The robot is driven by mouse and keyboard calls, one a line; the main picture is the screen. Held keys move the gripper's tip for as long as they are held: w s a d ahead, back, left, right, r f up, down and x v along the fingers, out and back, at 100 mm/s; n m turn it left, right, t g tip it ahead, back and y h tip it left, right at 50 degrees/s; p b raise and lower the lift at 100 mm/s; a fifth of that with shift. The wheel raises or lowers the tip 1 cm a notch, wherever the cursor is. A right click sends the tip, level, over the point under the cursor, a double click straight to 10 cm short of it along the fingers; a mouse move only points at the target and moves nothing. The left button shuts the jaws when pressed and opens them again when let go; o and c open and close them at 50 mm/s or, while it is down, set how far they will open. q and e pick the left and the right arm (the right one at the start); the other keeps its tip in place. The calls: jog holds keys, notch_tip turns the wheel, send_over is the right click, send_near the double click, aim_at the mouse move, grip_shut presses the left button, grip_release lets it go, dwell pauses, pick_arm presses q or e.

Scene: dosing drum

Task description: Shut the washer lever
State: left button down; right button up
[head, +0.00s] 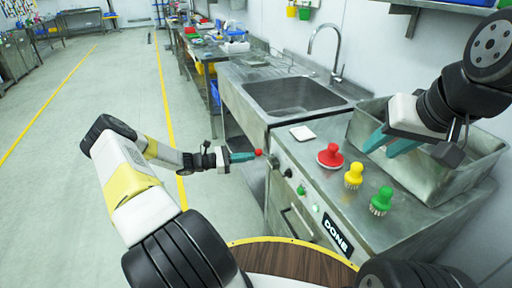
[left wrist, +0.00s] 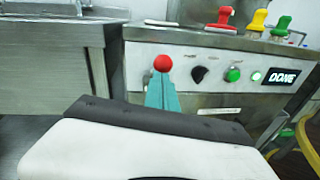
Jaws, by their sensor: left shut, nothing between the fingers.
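The washer lever shows as a red ball knob (head: 258,152) beside the front panel of the steel unit; its stem is mostly hidden. The red knob also shows in the left wrist view (left wrist: 163,63), just beyond my fingertips. My left gripper (head: 252,155) is shut and empty, its teal fingers pointing at the knob; its shut fingers show in the left wrist view (left wrist: 161,82). I cannot tell whether they touch the knob. My right gripper (head: 385,150) is over the steel basin at right, its two teal fingers apart.
The panel carries a black dial (left wrist: 199,74), a green button (left wrist: 233,75) and a lit DONE sign (head: 337,235). Red (head: 330,156), yellow (head: 353,176) and green (head: 381,201) brushes stand on top near a steel basin (head: 458,175). The floor at left is clear.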

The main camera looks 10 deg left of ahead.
pick_arm(q)
jog(key=w+d+r+g+y, duration=0.1)
jog(key=r+y, duration=0.1)
jog(key=d+r+g+y, duration=0.1)
jog(key=r+y, duration=0.1)
jog(key=w+d+r+g+y, duration=0.1)
jog(key=d+r+y, duration=0.1)
jog(key=y, duration=0.1)
jog(key=shift+w+r+n+g, duration=0.3)
jog(key=shift+r+g, duration=0.05)
jog(key=shift+g, duration=0.05)
jog(key=shift+w+d+r+y, duration=0.15)
jog(key=shift+w+d+y, duration=0.05)
jog(key=shift+d+y, duration=0.1)
jog(key=shift+w+d+r, duration=0.45)
jog(key=shift+w+d, duration=0.15)
jog(key=shift+d, duration=0.25)
jog(key=v, duration=1.3)
jog(key=shift+w+a, duration=0.25)
jog(key=shift+w, duration=0.1)
